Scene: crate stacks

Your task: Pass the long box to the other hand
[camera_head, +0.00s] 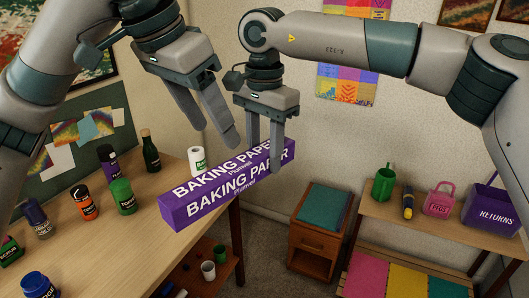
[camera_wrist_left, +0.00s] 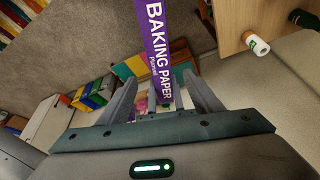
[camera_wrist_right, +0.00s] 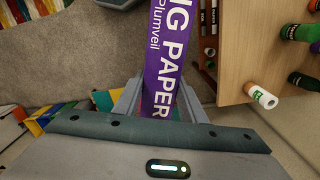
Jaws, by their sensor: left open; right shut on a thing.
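The long box is a purple carton (camera_head: 222,190) lettered BAKING PAPER, held in the air at the right end of the wooden table in the head view. My right gripper (camera_head: 276,165) is shut on its far right end; the carton also fills the space between the fingers in the right wrist view (camera_wrist_right: 165,60). My left gripper (camera_head: 215,135) is open, above and behind the carton, near its middle and apart from my right gripper. In the left wrist view the carton (camera_wrist_left: 157,45) runs up the picture from between the open fingers. Whether the left fingers touch it cannot be told.
The table (camera_head: 120,235) carries several bottles and jars, and a white roll (camera_head: 197,159) near its right edge. A side shelf (camera_head: 420,225) holds a green watering can (camera_head: 384,182), a pink basket and a purple RETURNS crate (camera_head: 492,207). A small wooden cabinet (camera_head: 318,235) stands between them.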

